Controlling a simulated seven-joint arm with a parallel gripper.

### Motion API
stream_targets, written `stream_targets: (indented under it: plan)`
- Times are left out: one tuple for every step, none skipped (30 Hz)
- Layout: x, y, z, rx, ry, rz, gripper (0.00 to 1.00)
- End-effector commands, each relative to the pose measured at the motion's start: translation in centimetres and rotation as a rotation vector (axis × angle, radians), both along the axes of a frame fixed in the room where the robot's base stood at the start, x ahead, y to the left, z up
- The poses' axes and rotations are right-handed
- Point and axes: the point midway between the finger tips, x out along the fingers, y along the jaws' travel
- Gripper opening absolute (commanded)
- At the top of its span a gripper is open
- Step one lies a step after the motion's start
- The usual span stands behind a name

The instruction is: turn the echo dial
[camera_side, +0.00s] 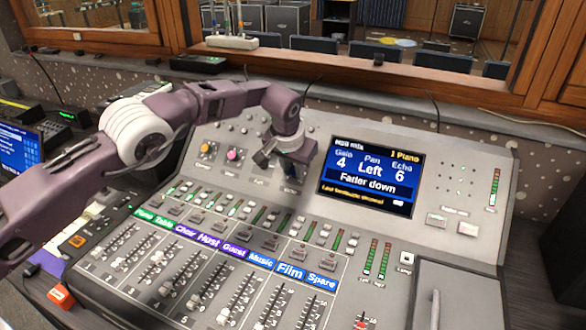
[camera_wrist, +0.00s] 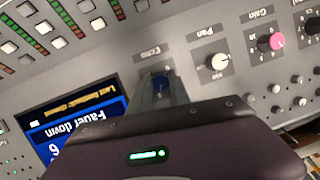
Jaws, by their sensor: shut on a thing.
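My gripper (camera_side: 284,160) is shut on the echo dial at the upper middle of the mixing desk. In the side view the dial is hidden behind the gripper. The screen (camera_side: 372,175) reads Gain 4, Pan Left, Echo 6, with "Fader down" beneath and 1 Piano at the top; it also shows partly in the wrist view (camera_wrist: 62,125).
The white pan dial (camera_wrist: 217,63) and pink gain dial (camera_wrist: 276,41) stand close beside the echo dial. An orange dial (camera_side: 205,148) is further left. Rows of faders (camera_side: 225,290) fill the desk's front. A window ledge runs behind.

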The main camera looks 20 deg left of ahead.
Motion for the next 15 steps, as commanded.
stream_targets:
  plan:
    - [0.04, 0.03, 0.02, 0.012, -0.001, -0.012, 0.00]
    - [0.04, 0.03, 0.02, 0.018, -0.002, -0.019, 0.00]
    - [0.04, 0.03, 0.02, 0.024, -0.001, -0.026, 0.00]
    - [0.03, 0.04, 0.03, 0.029, -0.002, -0.031, 0.00]
    - [0.03, 0.04, 0.02, 0.033, -0.001, -0.036, 0.00]
    - [0.03, 0.04, 0.03, 0.037, -0.001, -0.041, 0.00]
    - [0.03, 0.04, 0.03, 0.040, -0.001, -0.044, 0.00]
    - [0.03, 0.04, 0.03, 0.043, -0.001, -0.047, 0.00]
    - [0.03, 0.05, 0.03, 0.045, -0.001, -0.049, 0.00]
    - [0.03, 0.04, 0.03, 0.045, -0.001, -0.051, 0.00]
    - [0.02, 0.05, 0.02, 0.047, -0.001, -0.052, 0.00]
    - [0.02, 0.05, 0.01, 0.047, -0.001, -0.053, 0.00]
    - [0.02, 0.05, 0.01, 0.049, -0.001, -0.053, 0.00]
    - [0.02, 0.05, 0.01, 0.049, -0.001, -0.053, 0.00]
    - [0.02, 0.05, 0.01, 0.049, -0.001, -0.053, 0.00]
